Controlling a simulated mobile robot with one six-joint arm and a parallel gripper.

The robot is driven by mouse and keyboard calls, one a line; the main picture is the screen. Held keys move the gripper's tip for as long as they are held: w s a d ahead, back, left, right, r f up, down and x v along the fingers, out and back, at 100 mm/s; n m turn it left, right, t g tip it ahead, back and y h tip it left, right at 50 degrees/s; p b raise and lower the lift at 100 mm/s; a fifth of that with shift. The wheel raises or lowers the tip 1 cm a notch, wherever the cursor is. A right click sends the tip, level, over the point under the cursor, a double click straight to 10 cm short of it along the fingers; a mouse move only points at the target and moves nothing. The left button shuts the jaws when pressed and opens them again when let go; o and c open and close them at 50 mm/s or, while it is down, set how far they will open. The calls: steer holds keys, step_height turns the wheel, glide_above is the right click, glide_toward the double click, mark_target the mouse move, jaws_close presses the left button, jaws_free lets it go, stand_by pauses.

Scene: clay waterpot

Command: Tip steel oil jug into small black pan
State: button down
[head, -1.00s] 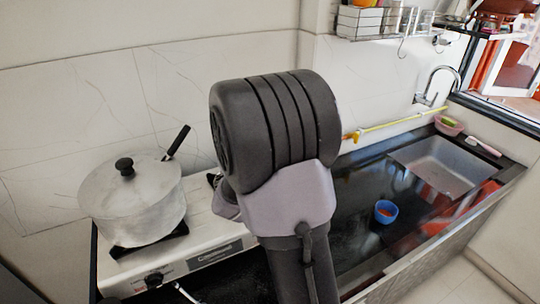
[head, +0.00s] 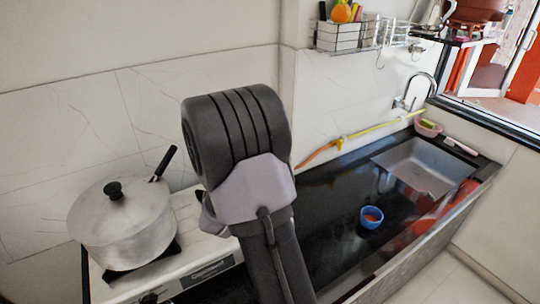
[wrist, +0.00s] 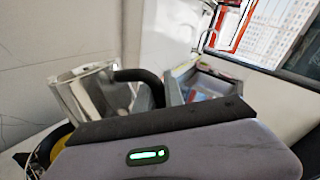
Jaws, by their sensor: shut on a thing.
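The steel oil jug (wrist: 88,98) shows in the wrist view, shiny and tilted, with a curved black handle (wrist: 135,76). My gripper (wrist: 155,112) is shut on the jug at its handle side; the fingertips are mostly hidden behind my own wrist. In the head view my arm hides both the gripper and the jug. A dark rounded rim with a yellow patch, perhaps the small black pan (wrist: 38,158), shows below the jug at the lower left of the wrist view. I cannot see whether anything runs from the jug.
A lidded metal pot (head: 122,222) stands on the left of the stove (head: 205,262). A blue bowl (head: 371,217) sits on the black counter (head: 325,215), with the sink (head: 415,165) beyond. A wire rack (head: 365,35) hangs on the wall.

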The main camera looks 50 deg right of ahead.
steer(key=shift+w+f+n+p, duration=0.1)
steer(key=shift+f+n+p, duration=0.55)
steer(key=shift+n+p, duration=0.55)
steer(key=shift+w+n+g+p, duration=0.15)
steer(key=shift+n+g+p, duration=0.15)
steer(key=shift+p, duration=0.25)
steer(key=shift+w+f+n, duration=0.1)
steer(key=shift+n, duration=0.2)
steer(key=shift+w+a+n+y+p, duration=0.1)
steer(key=shift+w+n+y+p, duration=0.2)
steer(key=shift+n+p, duration=0.2)
stand_by(1.3)
stand_by(0.7)
